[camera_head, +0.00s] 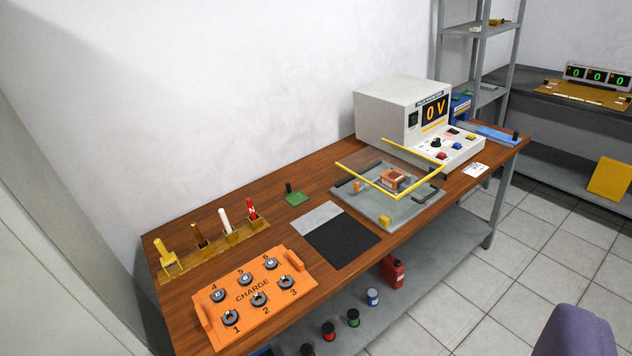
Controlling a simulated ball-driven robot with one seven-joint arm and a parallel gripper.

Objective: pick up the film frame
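An orange CHARGE board (252,293) stands at the front left. A grey plate (385,214) with a copper-coloured part and a yellow-edged clear guard (375,183) is right of the mat. A white meter box reading 0 V (385,109) stands behind. A purple object (575,331) is at lower right.

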